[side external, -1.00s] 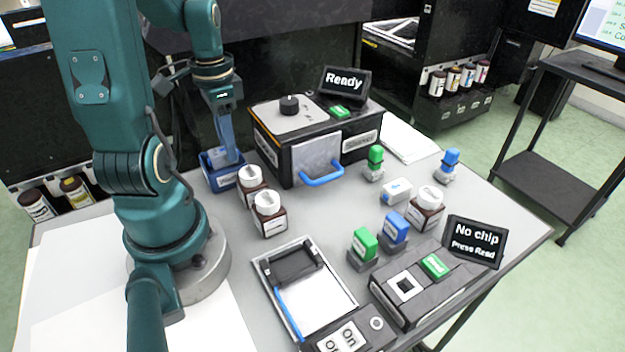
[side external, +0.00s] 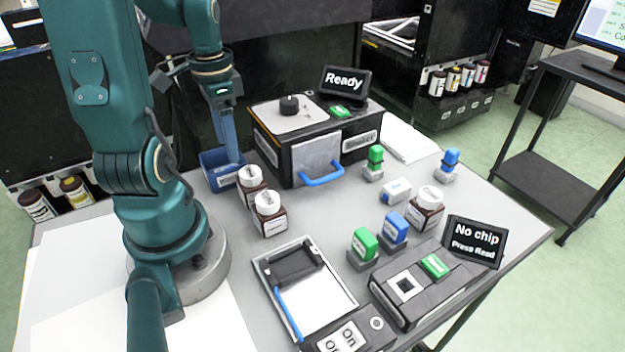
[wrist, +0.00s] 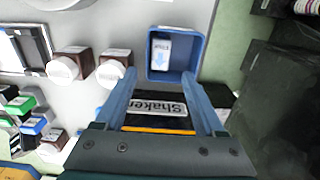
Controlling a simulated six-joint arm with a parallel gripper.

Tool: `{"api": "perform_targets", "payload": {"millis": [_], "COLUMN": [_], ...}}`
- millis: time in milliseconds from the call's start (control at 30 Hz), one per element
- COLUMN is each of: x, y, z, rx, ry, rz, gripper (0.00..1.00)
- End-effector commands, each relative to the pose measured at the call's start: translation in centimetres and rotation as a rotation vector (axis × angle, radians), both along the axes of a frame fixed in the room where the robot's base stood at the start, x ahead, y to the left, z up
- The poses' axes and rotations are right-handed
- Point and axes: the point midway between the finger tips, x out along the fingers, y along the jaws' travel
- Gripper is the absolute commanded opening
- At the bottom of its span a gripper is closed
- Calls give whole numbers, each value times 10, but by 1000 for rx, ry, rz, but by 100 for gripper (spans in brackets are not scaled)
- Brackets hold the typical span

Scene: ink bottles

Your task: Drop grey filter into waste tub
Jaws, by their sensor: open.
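The blue waste tub (side external: 214,180) stands behind the brown bottles in the side view. It is open at the top, and in the wrist view the tub (wrist: 196,40) lies just beyond my fingertips. A small pale grey-white block with a blue arrow, which looks like the grey filter (wrist: 160,52), lies inside the tub. My gripper (wrist: 159,75) is open, its two blue fingers apart with nothing between them. In the side view my gripper (side external: 233,156) points down at the tub; the filter is hidden there by the tub wall.
Two white-capped brown bottles (side external: 267,212) stand close to the tub. The black shaker (side external: 320,150) with a blue handle is to its right. A similar white block with a blue mark (side external: 396,191) lies on the table near another bottle (side external: 426,210). A tray (side external: 300,285) lies in front.

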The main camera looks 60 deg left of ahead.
Motion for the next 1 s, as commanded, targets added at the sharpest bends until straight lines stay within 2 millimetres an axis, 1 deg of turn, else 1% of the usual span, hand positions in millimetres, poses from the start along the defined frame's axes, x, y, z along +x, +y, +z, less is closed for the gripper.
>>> {"api": "perform_targets", "payload": {"millis": [33, 100, 300, 400, 600, 667, 733, 767, 867, 967, 1000], "x": [1, 1, 0, 0, 0, 2, 8, 12, 26, 39, 42], "y": [1, 1, 0, 0, -1, -2, -7, -10, -31, -62, -75], "z": [7, 16, 35, 38, 38, 39, 42, 44, 55, 67, 71], "rx": [6, 7, 3, 1, 0, 1, 15, 26, 69, 118, 133], "ry": [-4, -4, -2, -1, 0, -1, -10, -17, -53, -111, -138], "rz": [0, 0, 0, 0, -2, -14, -53, -79, -202, -313, -341], "gripper": [71, 71, 71, 71, 71, 71, 71, 71, 71, 71, 71]}}
